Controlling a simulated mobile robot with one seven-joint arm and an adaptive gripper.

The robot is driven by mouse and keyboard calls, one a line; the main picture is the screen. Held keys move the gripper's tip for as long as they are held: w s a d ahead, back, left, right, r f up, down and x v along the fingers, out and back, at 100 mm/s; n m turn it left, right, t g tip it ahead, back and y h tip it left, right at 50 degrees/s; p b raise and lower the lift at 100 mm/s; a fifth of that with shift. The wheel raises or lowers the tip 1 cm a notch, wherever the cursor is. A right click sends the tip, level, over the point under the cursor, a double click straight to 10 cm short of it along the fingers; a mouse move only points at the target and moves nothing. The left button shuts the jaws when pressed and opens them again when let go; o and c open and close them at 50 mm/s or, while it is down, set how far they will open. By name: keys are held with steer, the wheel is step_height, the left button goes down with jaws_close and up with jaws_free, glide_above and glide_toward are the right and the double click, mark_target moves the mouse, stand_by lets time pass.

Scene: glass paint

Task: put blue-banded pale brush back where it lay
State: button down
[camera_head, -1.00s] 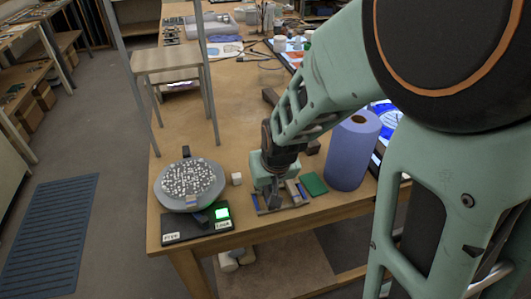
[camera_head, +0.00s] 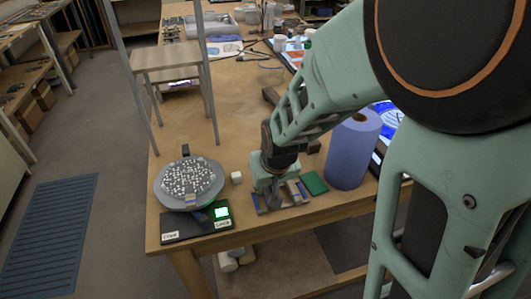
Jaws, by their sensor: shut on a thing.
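My gripper (camera_head: 272,198) points down at the near part of the wooden table (camera_head: 235,160). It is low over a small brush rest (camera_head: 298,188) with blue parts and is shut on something. The held thing is mostly hidden by the fingers and too small to make out. I cannot pick out the blue-banded pale brush for certain, nor tell whether it touches the rest.
A round grey turntable (camera_head: 189,205) with pale bits stands left, its dark base (camera_head: 172,238) with a lit green panel near the front edge. A white cube (camera_head: 236,178), green pad (camera_head: 314,183) and blue paper roll (camera_head: 353,150) flank my gripper. A small wooden stand (camera_head: 165,59) is behind.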

steer(key=shift+f, duration=0.3)
steer(key=c, duration=1.8)
jaws_free()
steer(key=shift+o, duration=0.2)
steer(key=shift+r, duration=0.1)
